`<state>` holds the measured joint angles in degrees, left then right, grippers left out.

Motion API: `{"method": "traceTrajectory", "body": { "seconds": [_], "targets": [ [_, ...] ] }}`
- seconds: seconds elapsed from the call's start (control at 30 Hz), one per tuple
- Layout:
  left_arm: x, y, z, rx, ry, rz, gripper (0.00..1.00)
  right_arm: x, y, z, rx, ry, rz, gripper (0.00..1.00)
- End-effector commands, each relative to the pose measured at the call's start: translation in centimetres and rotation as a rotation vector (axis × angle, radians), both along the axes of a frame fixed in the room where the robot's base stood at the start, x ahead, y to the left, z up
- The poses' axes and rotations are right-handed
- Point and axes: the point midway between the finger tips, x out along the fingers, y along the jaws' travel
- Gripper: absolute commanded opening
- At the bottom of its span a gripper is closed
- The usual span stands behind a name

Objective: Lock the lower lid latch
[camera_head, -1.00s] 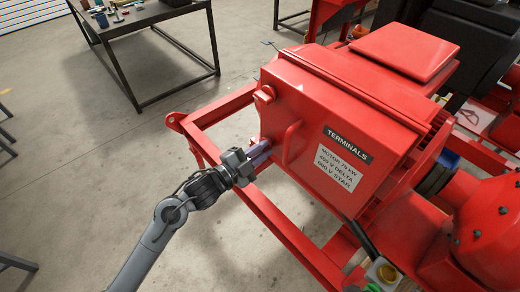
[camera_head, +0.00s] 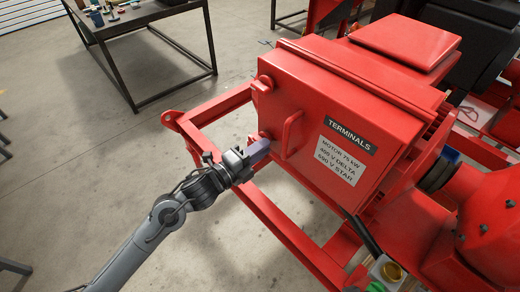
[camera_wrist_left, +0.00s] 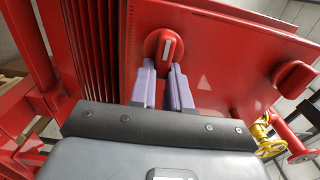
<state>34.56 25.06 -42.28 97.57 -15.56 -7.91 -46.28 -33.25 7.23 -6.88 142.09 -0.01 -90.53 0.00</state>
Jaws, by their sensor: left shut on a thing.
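The red terminal box (camera_head: 300,120) has a closed lid with a handle (camera_head: 291,135). The lower lid latch (camera_head: 264,135) is a round red knob on the lid's left edge, partly hidden by my fingers. In the left wrist view the latch (camera_wrist_left: 165,44) shows a white mark, roughly upright in the picture. My left gripper (camera_head: 267,146) is at the lower latch, its purple fingers shut on the knob; they also show in the left wrist view (camera_wrist_left: 164,68). The upper lid latch (camera_head: 265,83) is above, clear of my gripper. My right gripper is out of view.
A red skid frame (camera_head: 200,122) runs below and left of the box. The lid handle stands close to the right of my fingers. A dark workbench (camera_head: 150,18) is at the back left. The floor around my left arm is open.

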Motion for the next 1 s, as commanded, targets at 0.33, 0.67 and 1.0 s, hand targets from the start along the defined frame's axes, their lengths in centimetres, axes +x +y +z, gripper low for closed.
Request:
{"method": "traceTrajectory", "body": {
  "seconds": [0.33, 0.67, 1.0],
  "targets": [
    [-0.01, 0.01, -0.08, 0.012, -0.012, 0.000, 0.00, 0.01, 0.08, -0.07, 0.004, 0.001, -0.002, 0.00],
    [-0.01, -0.01, -0.07, 0.010, -0.011, 0.000, 0.43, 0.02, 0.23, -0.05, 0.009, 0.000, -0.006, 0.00],
    [-0.16, 0.22, -0.05, 0.010, -0.010, 0.000, 0.43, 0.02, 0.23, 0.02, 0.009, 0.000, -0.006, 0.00]
  ]
}}
